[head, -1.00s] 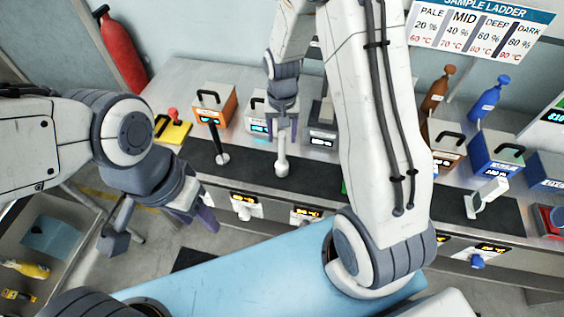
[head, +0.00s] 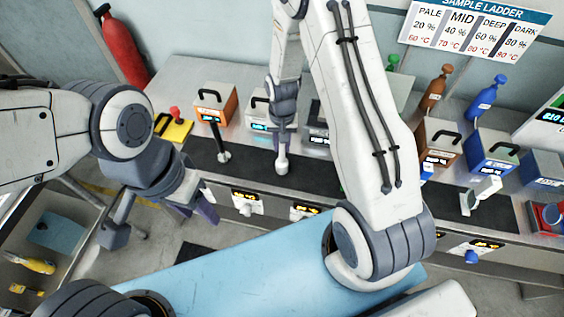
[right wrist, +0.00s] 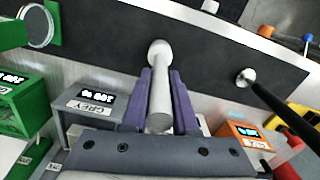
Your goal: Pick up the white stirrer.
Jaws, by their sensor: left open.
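The white stirrer (head: 281,166) stands upright on the black mat (head: 250,172) in the head view, its upper part hidden by my right gripper (head: 282,143). In the right wrist view the white stirrer (right wrist: 160,95) lies between the two purple fingers of my right gripper (right wrist: 161,85), its round head beyond the tips. The fingers are close along both sides of its handle; I cannot tell whether they press on it. My left gripper (head: 158,222) is open and empty, at the left, away from the counter.
A black stirrer (head: 222,155) stands left of the white one. An orange module (head: 213,101), a grey module (right wrist: 92,102) and a green module (right wrist: 20,105) are near. Brown and blue modules and bottles stand at the right. The mat between has free room.

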